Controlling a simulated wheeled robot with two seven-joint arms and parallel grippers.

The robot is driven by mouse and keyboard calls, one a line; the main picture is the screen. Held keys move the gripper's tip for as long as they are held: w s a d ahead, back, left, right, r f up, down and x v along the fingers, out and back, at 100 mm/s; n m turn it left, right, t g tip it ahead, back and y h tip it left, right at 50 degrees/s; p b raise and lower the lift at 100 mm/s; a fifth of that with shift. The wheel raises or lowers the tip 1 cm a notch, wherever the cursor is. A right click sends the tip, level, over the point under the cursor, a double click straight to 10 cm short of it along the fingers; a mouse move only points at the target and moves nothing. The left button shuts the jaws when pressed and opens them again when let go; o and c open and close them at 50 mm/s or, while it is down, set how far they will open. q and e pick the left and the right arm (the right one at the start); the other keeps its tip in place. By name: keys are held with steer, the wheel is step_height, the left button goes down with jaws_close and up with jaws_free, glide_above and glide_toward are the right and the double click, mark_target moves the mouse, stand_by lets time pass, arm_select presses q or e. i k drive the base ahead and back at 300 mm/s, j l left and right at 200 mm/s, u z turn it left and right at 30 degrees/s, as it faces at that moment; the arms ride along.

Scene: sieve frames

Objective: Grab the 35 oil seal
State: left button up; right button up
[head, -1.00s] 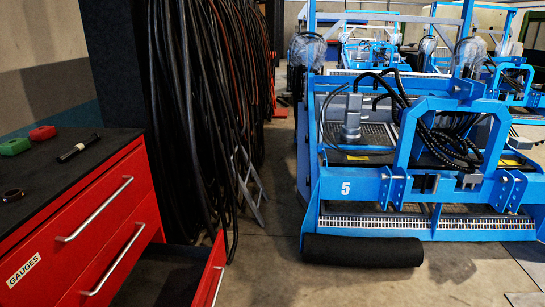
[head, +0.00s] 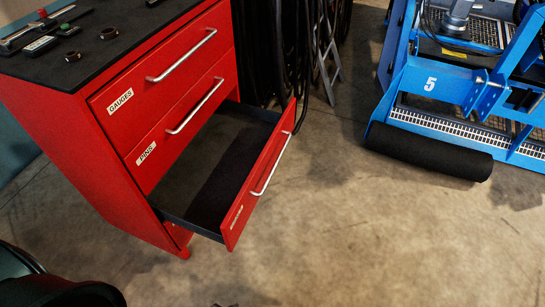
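Two small dark rings sit on the black top of the red cabinet: one ring (head: 109,33) and another ring (head: 73,56) nearer the front edge. No size mark is readable on either, so I cannot tell whether one is the 35 oil seal. Neither of my grippers is in view.
The red cabinet (head: 110,150) has shut drawers labelled GAUGES (head: 121,100) and PINS (head: 147,153). A green-topped item (head: 42,43) lies on its top. Concrete floor (head: 350,240) in front is clear.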

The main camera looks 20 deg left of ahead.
mark_target(73, 56)
steer(key=u, duration=1.7)
steer(key=i+l+z, duration=0.1)
